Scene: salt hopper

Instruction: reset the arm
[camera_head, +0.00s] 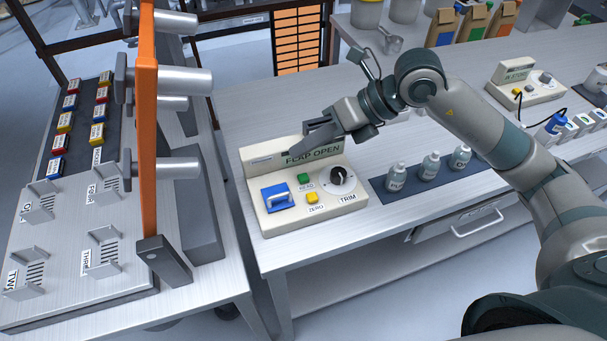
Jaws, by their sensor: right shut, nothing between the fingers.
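My right arm comes in from the right, and its gripper (312,140) hovers over the back of a cream control box (262,222) on the bench. The gripper is shut and empty, and it covers part of the box's display, which reads "FLAP OPEN" (312,156). The box carries a blue handle (278,197), a green button (303,178), a yellow button (312,197) marked ZERO and a black knob (343,176) marked TRIM. I cannot tell whether the gripper touches the box. My left gripper is not in view.
Several small bottles (430,166) stand on a dark mat right of the box. A second control box (526,84) stands at the back right, and a metal scoop (390,40) lies behind. An orange upright panel (147,120) stands at the left.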

